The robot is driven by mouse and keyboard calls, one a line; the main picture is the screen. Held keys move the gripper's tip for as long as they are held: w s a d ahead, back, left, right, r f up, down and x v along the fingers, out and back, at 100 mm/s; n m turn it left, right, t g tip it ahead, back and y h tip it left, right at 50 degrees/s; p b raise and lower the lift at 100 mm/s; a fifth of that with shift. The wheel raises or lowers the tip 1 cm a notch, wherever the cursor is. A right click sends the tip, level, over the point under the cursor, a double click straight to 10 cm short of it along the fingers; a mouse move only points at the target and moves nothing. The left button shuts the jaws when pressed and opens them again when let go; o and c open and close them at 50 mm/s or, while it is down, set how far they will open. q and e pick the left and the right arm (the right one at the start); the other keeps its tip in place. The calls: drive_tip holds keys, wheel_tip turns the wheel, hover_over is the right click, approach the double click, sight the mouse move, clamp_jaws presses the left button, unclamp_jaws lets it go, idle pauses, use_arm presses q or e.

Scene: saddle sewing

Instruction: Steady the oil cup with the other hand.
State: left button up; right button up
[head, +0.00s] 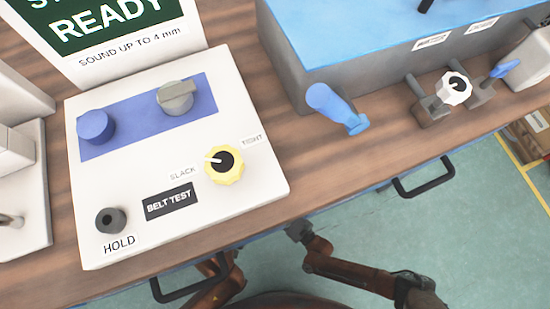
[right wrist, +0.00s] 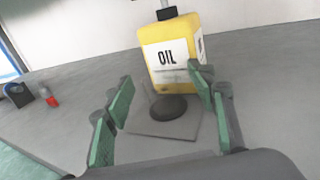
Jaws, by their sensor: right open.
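In the right wrist view, my right gripper (right wrist: 162,96) is open, its green-padded fingers spread to either side. Between and beyond them, a dark round piece (right wrist: 169,108) sits on a flat grey square plate (right wrist: 150,126). I cannot tell if this round piece is the oil cup. A yellow container labelled OIL (right wrist: 181,79) stands upright just behind it, its lower right edge partly covered by a finger. The fingers do not visibly hold anything. No oil cup shows in the head view. My left gripper does not show in either view.
The head view shows a wooden bench (head: 330,150) with a white BELT TEST panel (head: 130,175), a blue-topped machine (head: 360,40) and front handles (head: 425,178).

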drive_tip(key=shift+c, duration=0.2)
drive_tip(key=c, duration=1.2)
